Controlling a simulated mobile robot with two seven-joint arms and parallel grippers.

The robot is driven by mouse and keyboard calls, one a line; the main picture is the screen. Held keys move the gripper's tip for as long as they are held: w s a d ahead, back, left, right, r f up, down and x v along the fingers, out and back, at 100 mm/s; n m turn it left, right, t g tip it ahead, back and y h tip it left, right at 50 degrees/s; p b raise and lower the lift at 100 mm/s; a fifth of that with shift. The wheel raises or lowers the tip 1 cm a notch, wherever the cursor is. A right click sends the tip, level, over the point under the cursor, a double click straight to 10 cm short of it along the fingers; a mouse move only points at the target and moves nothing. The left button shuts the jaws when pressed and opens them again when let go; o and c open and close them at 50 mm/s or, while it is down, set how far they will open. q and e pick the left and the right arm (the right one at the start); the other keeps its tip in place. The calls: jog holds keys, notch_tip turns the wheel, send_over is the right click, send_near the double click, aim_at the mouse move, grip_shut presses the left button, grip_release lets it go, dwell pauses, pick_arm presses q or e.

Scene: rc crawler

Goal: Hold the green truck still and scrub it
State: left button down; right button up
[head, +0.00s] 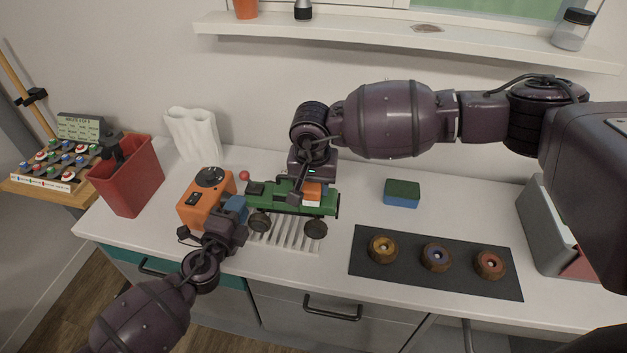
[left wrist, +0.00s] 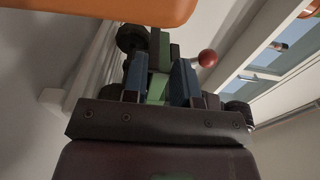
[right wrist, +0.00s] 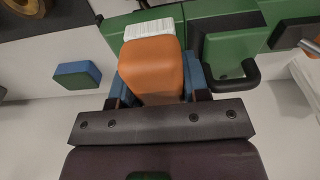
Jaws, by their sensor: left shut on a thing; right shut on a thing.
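The green truck (head: 325,205) with black wheels stands on a white ribbed rack at the middle of the counter. My left gripper (head: 236,208) is at its left end. In the left wrist view the blue fingertips are shut on a green part of the truck (left wrist: 157,88). My right gripper (head: 306,188) is over the truck from behind, shut on an orange brush (right wrist: 152,68). In the right wrist view the brush's white bristles (right wrist: 148,28) lie close beside the truck's green body (right wrist: 232,45). Whether they touch it is unclear.
An orange box with a black knob (head: 196,208) is close beside my left gripper. A green and blue sponge (head: 402,192) lies right of the truck. A dark mat (head: 400,283) holds three round parts. A red bin (head: 128,187) and white holder (head: 193,135) stand left.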

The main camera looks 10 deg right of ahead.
aim_at(330, 196)
jog(key=shift+f, duration=0.3)
dwell(0.7)
jog(key=shift+d, duration=0.1)
jog(key=shift+s+d, duration=0.35)
jog(key=shift+d, duration=0.55)
jog(key=shift+s+d, duration=0.3)
jog(key=shift+d, duration=0.6)
jog(key=shift+a, duration=0.15)
